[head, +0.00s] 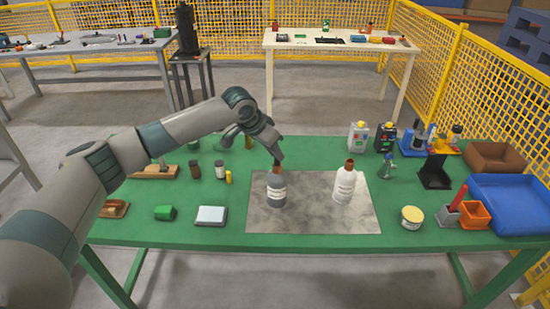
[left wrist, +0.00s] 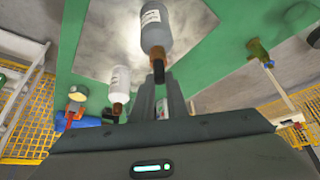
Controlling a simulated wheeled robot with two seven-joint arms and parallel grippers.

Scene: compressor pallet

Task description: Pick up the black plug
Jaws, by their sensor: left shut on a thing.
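A grey bottle (head: 276,190) with a white label and an orange-brown neck stands upright on the grey marbled mat (head: 310,220). My left gripper (head: 278,159) reaches down to its top from above. In the left wrist view the black plug (left wrist: 158,72) sits at the bottle's neck, between the fingertips of my left gripper (left wrist: 160,80), which is shut on it. In the head view the gripper largely hides the plug. The grey bottle also shows in the left wrist view (left wrist: 155,30). My right gripper is not in view.
A white bottle (head: 344,187) with a brown top stands to the right on the mat. Small jars, a green piece (head: 165,212) and a white box (head: 211,215) lie left. A round tub (head: 412,217), orange cup (head: 475,215) and blue bin (head: 510,203) are right.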

